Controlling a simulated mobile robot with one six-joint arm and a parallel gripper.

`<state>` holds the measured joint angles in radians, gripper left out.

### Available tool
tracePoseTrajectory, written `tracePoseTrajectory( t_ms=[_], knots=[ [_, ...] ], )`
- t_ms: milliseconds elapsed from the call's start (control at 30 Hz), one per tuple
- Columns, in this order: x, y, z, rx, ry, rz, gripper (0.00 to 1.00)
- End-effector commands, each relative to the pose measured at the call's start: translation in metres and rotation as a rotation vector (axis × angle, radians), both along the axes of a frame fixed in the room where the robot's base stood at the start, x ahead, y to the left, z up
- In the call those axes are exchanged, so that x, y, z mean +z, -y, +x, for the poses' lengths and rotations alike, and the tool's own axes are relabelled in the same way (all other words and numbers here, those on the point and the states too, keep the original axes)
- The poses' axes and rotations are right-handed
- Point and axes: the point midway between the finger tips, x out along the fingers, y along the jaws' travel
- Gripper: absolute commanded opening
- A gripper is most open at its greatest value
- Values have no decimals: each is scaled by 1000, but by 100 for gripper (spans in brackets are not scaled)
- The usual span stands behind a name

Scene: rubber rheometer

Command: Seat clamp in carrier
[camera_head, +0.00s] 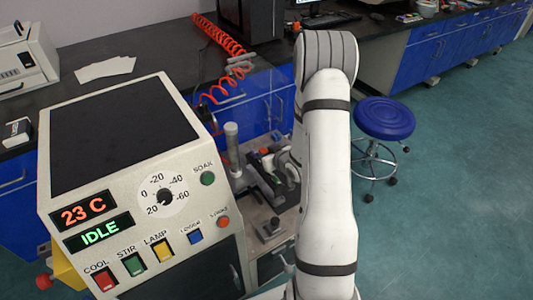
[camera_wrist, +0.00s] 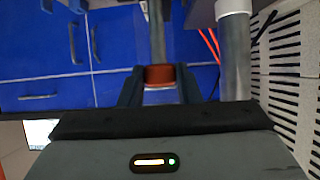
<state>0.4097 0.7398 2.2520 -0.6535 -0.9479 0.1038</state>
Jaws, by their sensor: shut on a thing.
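In the wrist view my gripper (camera_wrist: 160,72) is shut on a reddish-brown piece (camera_wrist: 159,77), which sits between its two dark fingers. A grey bar (camera_wrist: 157,45) runs up the picture from this piece; I cannot tell whether they are joined. I take the held piece to be part of the clamp, but its full shape is hidden. In the head view my arm covers most of my gripper and its load. Grey and black hardware (camera_head: 265,185) stands left of my arm; I cannot make out the carrier for certain.
A large cream machine (camera_head: 120,190) reading "23 C" and "IDLE" fills the left. A pale grey cylinder (camera_head: 232,145) stands beside it, also at right in the wrist view (camera_wrist: 235,60). A coiled red hose (camera_head: 222,42) hangs behind. A blue stool (camera_head: 384,118) stands at right.

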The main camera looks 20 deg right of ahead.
Motion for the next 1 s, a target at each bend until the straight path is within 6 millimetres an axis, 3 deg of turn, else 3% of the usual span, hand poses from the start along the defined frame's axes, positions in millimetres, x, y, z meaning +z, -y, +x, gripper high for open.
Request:
tracePoseTrajectory(
  t_ms=[1000],
  knots=[
    [-16,2,0,-3,2,0,8]
  ],
)
